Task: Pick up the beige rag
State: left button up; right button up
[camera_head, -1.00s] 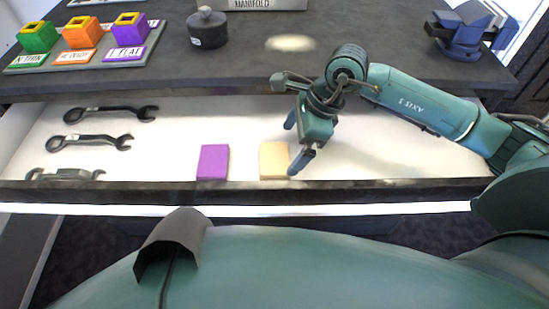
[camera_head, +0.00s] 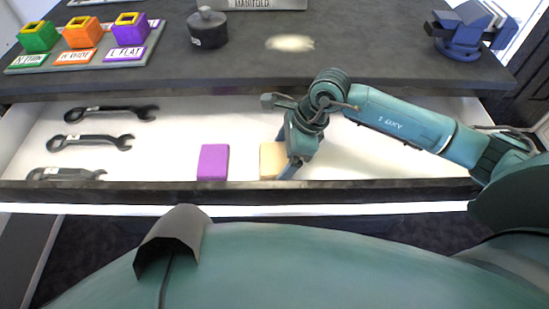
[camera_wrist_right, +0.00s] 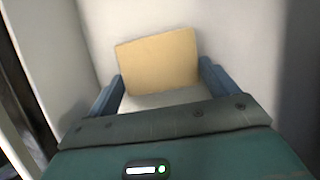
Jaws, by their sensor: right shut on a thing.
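The beige rag (camera_head: 270,160) is a flat, square block in the open drawer, right of a purple one. My right gripper (camera_head: 287,160) is over its right part and hides some of it. In the right wrist view the rag (camera_wrist_right: 158,62) lies between the two blue fingers of the right gripper (camera_wrist_right: 162,84), which are shut on it at its left and right edges. The rag is still down in the drawer, near its front wall. My left gripper is in neither view.
A purple rag (camera_head: 213,161) lies to the left in the drawer (camera_head: 350,160). Several wrenches (camera_head: 90,142) lie at the drawer's left. The dark worktop (camera_head: 360,60) behind carries a round dark weight (camera_head: 208,28), coloured boxes (camera_head: 82,33) and a blue vise (camera_head: 466,32).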

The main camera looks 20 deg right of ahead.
aim_at(284, 157)
jog(key=shift+c, duration=0.4)
notch_tip(284, 157, up, 10)
dwell(0.3)
